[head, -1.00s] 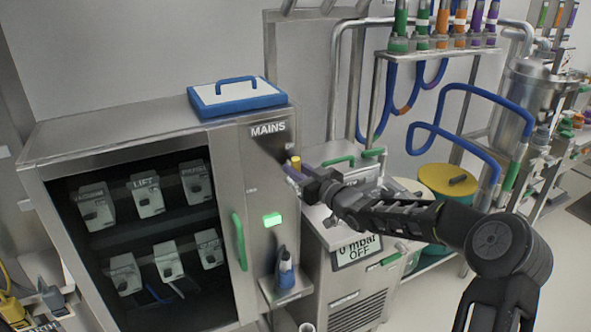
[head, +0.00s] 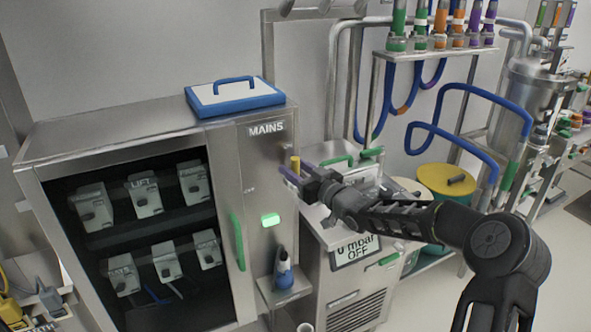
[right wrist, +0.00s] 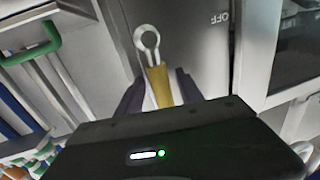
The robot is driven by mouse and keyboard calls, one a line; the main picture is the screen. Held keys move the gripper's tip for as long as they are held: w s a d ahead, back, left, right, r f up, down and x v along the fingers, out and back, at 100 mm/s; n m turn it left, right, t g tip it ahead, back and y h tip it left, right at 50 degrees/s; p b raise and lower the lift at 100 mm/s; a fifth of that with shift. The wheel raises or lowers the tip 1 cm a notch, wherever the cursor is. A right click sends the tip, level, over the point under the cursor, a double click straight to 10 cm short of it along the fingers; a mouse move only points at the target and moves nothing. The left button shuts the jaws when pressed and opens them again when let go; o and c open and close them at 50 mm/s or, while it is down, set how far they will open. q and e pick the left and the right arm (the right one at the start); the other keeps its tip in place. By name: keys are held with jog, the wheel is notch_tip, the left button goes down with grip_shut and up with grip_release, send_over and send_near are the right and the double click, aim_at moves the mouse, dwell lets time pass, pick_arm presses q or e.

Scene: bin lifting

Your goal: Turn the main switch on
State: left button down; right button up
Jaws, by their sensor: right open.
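The main switch has a yellow handle (head: 295,164) at the right edge of the steel cabinet panel marked MAINS (head: 267,128). In the right wrist view the yellow handle (right wrist: 159,84) joins a metal shank with a ring end, in front of a grey panel with the word OFF. My right gripper (head: 291,174) is at the handle. In the right wrist view its two dark fingers (right wrist: 158,92) stand apart, one on each side of the handle. I cannot tell whether either finger touches it. My left gripper is not in view.
The cabinet has a lit green lamp (head: 270,220), a green door handle (head: 237,242) and several grey switch boxes inside. A blue-edged case (head: 235,100) lies on top. A steel unit showing "0 mbar OFF" (head: 355,252) stands close under my right forearm, with pipes and hoses behind.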

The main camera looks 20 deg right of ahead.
jog(key=b+v, duration=0.2)
jog(key=v, duration=0.5)
jog(key=shift+s, duration=0.4)
notch_tip(320, 180, down, 11)
jog(key=s+d+m+g+h, duration=0.2)
jog(key=m+h, duration=0.1)
jog(key=m, duration=0.1)
jog(key=s+a+f+m+g, duration=0.15)
jog(key=s+a+f, duration=0.25)
jog(key=f, duration=0.4)
jog(key=s+a+f+m+g, duration=0.1)
jog(key=s+a+f+g, duration=0.25)
jog(key=f, duration=0.45)
jog(key=s+a+f+g, duration=0.3)
jog(key=s+a+f, duration=0.2)
jog(key=s, duration=0.5)
jog(key=s+a+f+n+g+y, duration=0.1)
jog(key=s+a+f+g, duration=0.2)
jog(key=s+a+f, duration=0.3)
jog(key=s+a+f+g, duration=0.3)
jog(key=s+a+f, duration=0.3)
jog(key=s, duration=0.9)
jog(key=shift+a+g+y, duration=0.3)
jog(key=shift+a, duration=0.4)
